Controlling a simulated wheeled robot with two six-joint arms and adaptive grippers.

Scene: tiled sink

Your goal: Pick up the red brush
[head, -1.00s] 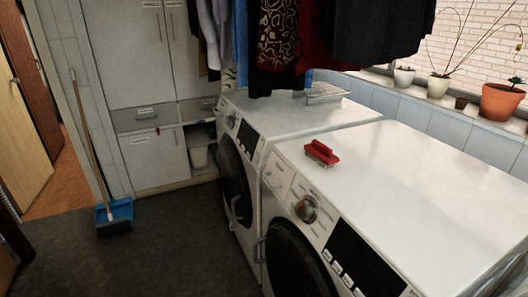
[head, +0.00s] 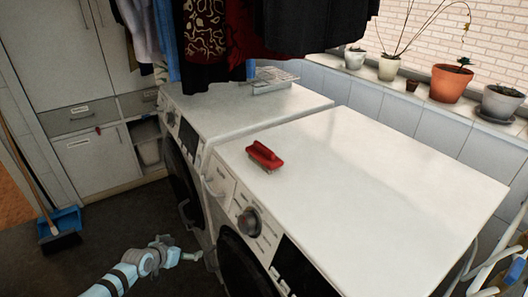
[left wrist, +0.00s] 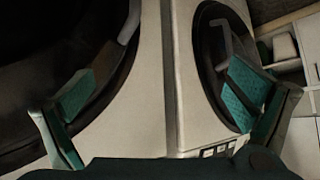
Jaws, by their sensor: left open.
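The red brush (head: 264,156) lies on the white top of the nearer washing machine (head: 370,185), near its left edge, with its bristles down. My left gripper (head: 190,254) is low in front of the machines, below their tops and well apart from the brush. In the left wrist view its two green-padded fingers (left wrist: 158,96) are spread wide with nothing between them. That view shows the machine fronts and their round doors, not the brush. My right gripper is in no view.
A second washing machine (head: 240,105) stands behind, with a wire rack (head: 272,80) on it and clothes (head: 225,35) hanging above. Potted plants (head: 450,82) line the sill. A broom and blue dustpan (head: 62,225) stand at left. The machine top around the brush is clear.

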